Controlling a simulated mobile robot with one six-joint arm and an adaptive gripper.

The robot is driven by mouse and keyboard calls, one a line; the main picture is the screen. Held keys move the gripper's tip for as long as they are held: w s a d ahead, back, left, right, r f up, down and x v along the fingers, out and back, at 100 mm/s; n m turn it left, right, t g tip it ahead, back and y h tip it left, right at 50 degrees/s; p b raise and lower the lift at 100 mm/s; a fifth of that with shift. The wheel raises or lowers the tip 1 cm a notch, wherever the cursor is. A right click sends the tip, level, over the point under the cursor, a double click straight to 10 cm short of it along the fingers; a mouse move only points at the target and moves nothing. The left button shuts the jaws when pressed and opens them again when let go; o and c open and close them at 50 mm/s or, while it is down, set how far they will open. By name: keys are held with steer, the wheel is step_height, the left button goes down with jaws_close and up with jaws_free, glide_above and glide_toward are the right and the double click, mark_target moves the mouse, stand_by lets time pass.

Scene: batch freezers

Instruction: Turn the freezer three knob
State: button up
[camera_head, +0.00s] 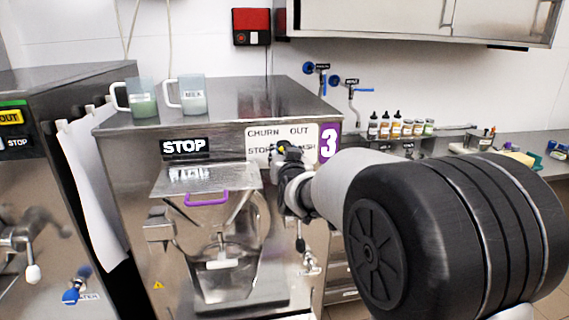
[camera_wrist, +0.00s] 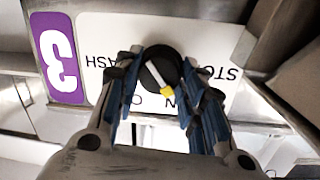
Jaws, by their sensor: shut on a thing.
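The freezer three knob (camera_wrist: 160,72) is a dark round dial with a white and yellow pointer. It sits on a white label plate (camera_head: 262,134) with CHURN, OUT, STOP and a partly hidden WASH. The plate is beside the purple number 3 sign (camera_head: 330,143), which also shows upside down in the wrist view (camera_wrist: 58,58). My gripper (camera_head: 287,152) is at the freezer front, over the knob. In the wrist view my gripper (camera_wrist: 163,85) has its blue-padded fingers on both sides of the knob, shut on it. In the head view the gripper hides most of the knob.
Freezer three (camera_head: 228,110) has two jugs (camera_head: 143,100) (camera_head: 192,97) on top. A hopper with a purple handle (camera_head: 206,199) is below the plate. Another freezer (camera_head: 50,90) stands at left. Bottles and jars (camera_head: 397,127) stand behind my arm.

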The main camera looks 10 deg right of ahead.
steer(key=shift+m+b, duration=0.5)
steer(key=shift+m, duration=0.1)
steer(key=o, duration=1)
steer(key=shift+o, duration=0.2)
steer(key=s+r, duration=0.1)
steer(key=s, duration=1)
steer(key=shift+s+a, duration=0.35)
steer(key=shift+s, duration=0.05)
steer(key=shift+r, duration=0.1)
